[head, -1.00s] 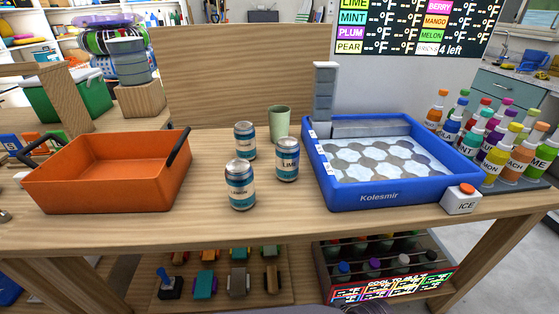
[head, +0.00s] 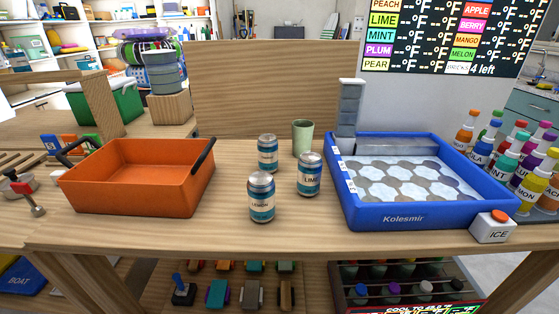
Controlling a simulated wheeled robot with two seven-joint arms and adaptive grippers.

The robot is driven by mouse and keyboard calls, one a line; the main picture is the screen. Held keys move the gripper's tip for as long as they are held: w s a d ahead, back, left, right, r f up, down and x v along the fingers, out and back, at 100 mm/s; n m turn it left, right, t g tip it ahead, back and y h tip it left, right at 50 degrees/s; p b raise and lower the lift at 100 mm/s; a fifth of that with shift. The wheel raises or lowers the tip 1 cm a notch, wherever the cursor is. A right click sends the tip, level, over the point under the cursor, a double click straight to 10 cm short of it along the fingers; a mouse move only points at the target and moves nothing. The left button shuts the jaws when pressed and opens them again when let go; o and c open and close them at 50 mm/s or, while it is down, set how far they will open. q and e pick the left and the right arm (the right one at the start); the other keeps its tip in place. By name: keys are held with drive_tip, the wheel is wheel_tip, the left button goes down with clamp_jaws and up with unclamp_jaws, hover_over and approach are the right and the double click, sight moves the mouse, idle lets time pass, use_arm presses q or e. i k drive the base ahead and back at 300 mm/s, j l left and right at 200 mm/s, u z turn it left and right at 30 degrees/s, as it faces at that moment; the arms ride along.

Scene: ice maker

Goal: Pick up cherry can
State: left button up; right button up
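Three silver cans with blue and white labels stand upright on the wooden table in the head view. The front can (head: 261,198) has a label too small to read surely. The right can (head: 309,175) reads LIME. The back can (head: 268,153) has a label I cannot read. I cannot tell by lettering which one is cherry. Neither of my grippers shows in this view.
An orange bin (head: 137,180) with dark handles stands left of the cans. A blue Kolesmir ice tray (head: 408,214) stands right, with an ICE button box (head: 493,228) at its corner. A green cup (head: 303,138) stands behind the cans. The front table strip is clear.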

sight(267, 144)
drive_tip(key=k+j+z, duration=0.2)
drive_tip(key=j+z, duration=0.2)
drive_tip(key=j, duration=0.35)
drive_tip(key=k+j+z, duration=0.4)
drive_tip(key=j, duration=0.25)
drive_tip(key=k+j+z, duration=0.4)
drive_tip(key=j, duration=0.2)
drive_tip(key=k+j+z, duration=0.4)
